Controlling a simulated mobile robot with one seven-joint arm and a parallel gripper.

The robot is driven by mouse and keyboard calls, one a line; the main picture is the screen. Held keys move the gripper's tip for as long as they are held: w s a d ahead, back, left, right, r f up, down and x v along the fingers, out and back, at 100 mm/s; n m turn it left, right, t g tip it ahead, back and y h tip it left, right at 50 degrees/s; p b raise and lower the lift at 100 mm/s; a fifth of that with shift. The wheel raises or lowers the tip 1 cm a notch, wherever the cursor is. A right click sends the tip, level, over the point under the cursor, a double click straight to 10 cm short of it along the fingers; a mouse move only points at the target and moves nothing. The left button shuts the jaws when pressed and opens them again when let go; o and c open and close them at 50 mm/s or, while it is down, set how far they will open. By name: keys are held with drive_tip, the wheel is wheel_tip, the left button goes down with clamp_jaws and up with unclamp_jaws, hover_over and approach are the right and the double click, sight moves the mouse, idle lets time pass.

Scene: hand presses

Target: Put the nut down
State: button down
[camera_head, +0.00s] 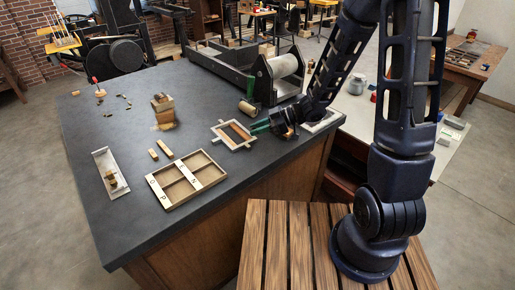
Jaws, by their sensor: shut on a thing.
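My gripper (258,127) has green fingers and reaches in from the right, low over the dark table top (225,90). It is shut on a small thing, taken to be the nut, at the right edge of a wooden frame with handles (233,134). The nut itself is too small and too hidden by the fingers to make out. I cannot tell whether it touches the frame or the table.
A divided wooden tray (186,179) lies at the front, with two small wooden blocks (158,150) behind it. A metal tray (110,173) lies left. A block stack (162,108) stands mid-table. A roller press (278,75) stands behind my gripper.

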sight(258, 152)
drive_tip(key=shift+f, duration=4.65)
drive_tip(key=shift+f, duration=0.15)
drive_tip(key=c, duration=1.2)
unclamp_jaws()
